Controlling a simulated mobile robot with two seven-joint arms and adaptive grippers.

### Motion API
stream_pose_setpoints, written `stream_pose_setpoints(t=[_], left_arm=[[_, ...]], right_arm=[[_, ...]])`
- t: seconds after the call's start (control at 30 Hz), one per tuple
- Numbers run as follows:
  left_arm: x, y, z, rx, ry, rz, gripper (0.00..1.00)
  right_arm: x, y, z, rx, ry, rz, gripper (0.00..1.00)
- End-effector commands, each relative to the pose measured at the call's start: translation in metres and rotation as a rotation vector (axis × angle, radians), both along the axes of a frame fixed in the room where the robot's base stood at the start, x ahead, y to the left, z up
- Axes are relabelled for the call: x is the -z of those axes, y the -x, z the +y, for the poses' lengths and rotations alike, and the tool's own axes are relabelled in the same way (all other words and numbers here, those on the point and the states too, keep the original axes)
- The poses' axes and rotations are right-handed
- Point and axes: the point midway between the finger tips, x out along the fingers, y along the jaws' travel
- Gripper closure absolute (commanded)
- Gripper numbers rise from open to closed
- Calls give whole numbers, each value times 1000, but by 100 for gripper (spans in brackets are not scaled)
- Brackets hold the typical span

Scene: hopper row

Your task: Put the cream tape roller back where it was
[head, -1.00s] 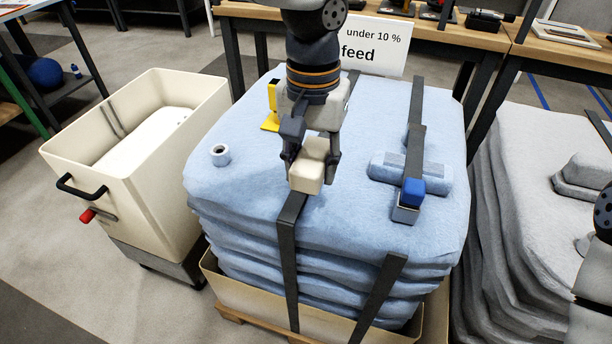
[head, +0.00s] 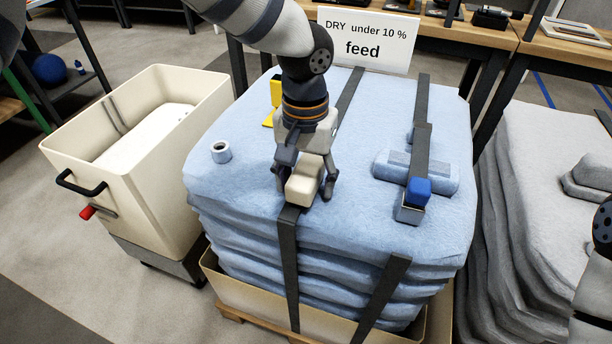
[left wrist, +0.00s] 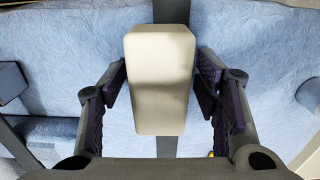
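The cream tape roller (head: 303,190), a cream block, rests on the front part of the blue bale top (head: 345,230), over a dark strap. My left gripper (head: 305,186) is above and around it, with its fingers spread and a gap on each side. In the left wrist view the cream tape roller (left wrist: 160,85) lies between the open finger pads (left wrist: 161,92), apart from both. The underside of the roller is hidden. Only part of my right arm shows at the right edge; its gripper is out of view.
A small white ring (head: 221,152) and a yellow piece (head: 276,95) are on the bale's left side. A blue-ended block (head: 417,192) lies on the right strap. A cream bin (head: 150,190) stands left, a grey stack (head: 530,220) right. A "feed" sign (head: 365,40) is behind.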

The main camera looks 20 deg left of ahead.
Motion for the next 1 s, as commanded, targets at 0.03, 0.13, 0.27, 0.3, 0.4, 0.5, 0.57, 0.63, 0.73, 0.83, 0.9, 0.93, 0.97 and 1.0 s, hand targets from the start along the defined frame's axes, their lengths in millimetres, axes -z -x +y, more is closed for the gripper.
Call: stream_pose_setpoints(t=[0.03,0.13,0.27,0.3,0.4,0.5,0.57,0.63,0.73,0.83,0.9,0.93,0.97,1.0], left_arm=[[0,0,0,0,0,0,43],[0,0,0,0,0,0,43],[-13,-1,0,-1,0,-3,43],[-22,-2,0,-1,0,-7,43],[-52,-2,0,-1,0,-11,43],[-80,-2,1,-2,0,-10,43],[-94,-1,1,-1,0,-8,43],[-107,-2,1,-2,0,-6,43],[-118,-1,1,-1,0,-3,43],[-123,-1,1,-1,0,1,43],[-123,-1,1,-1,0,2,43],[-123,-1,1,-1,0,2,43],[-123,-1,1,-1,0,2,43],[-123,-1,1,-1,0,2,43]], right_arm=[[0,0,0,0,0,0,60],[0,0,0,0,0,0,60],[-1,-1,0,0,0,-5,60],[-3,-3,0,0,0,-9,60],[-6,-6,0,0,0,-22,60],[-9,-9,0,0,-1,-32,60],[-11,-11,0,0,0,-37,60],[-11,-11,0,0,0,-40,60],[-12,-12,0,1,0,-42,60],[-12,-12,0,1,0,-42,60],[-12,-12,0,1,0,-42,60],[-12,-12,0,1,0,-42,60],[-12,-12,0,1,0,-42,60],[-12,-12,0,1,0,-41,60]])
